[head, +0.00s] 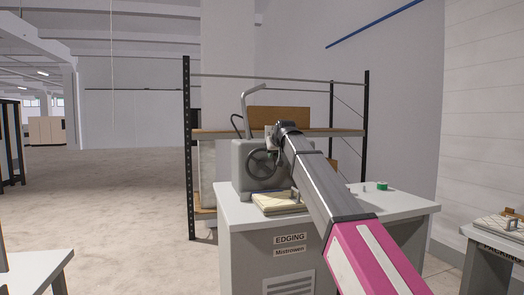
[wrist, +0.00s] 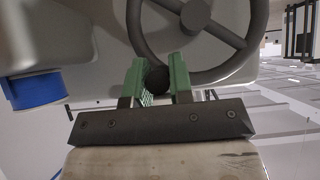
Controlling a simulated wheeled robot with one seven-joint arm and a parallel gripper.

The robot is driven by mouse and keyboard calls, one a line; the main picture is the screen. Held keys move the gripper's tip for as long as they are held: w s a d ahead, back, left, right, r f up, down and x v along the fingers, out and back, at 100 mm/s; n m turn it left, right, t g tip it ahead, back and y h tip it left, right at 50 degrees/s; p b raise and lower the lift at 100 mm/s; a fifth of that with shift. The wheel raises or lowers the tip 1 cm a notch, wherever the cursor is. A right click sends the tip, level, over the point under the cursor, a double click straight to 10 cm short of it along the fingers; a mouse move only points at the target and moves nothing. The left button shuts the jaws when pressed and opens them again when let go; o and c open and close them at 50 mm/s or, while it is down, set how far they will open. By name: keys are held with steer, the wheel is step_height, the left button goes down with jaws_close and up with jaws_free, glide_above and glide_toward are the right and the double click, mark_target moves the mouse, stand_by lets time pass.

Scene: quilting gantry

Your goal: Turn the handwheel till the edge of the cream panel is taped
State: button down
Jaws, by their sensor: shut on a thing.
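The dark handwheel (head: 262,164) is on the front of the grey edging machine (head: 243,157), which stands on the bench marked EDGING. In the wrist view the handwheel (wrist: 224,38) fills the top, with its rim and spokes showing. My gripper (wrist: 159,78) is shut on the wheel's dark round knob (wrist: 157,78), which sits between the two green fingers at the rim's lower left. In the head view my arm hides the gripper. A cream panel (head: 283,201) lies flat on the bench below the wheel. I cannot tell from here how much of its edge is taped.
The bench top (head: 410,203) carries a green tape roll (head: 382,186) at the right. A shelf rack (head: 187,150) stands behind the machine. A second bench (head: 488,235) with a panel is at the right edge. Open floor (head: 120,205) lies to the left.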

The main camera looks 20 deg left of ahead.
steer(key=shift+w+d+f, duration=0.2)
steer(key=shift+d+f, duration=0.1)
steer(key=shift+d, duration=0.05)
steer(key=shift+w+d+f, duration=0.3)
steer(key=shift+d+f, duration=0.2)
steer(key=shift+f, duration=0.25)
steer(key=shift+f, duration=0.1)
steer(key=shift+w+d+f, duration=0.15)
steer(key=shift+d+f, duration=0.15)
steer(key=shift+f, duration=0.45)
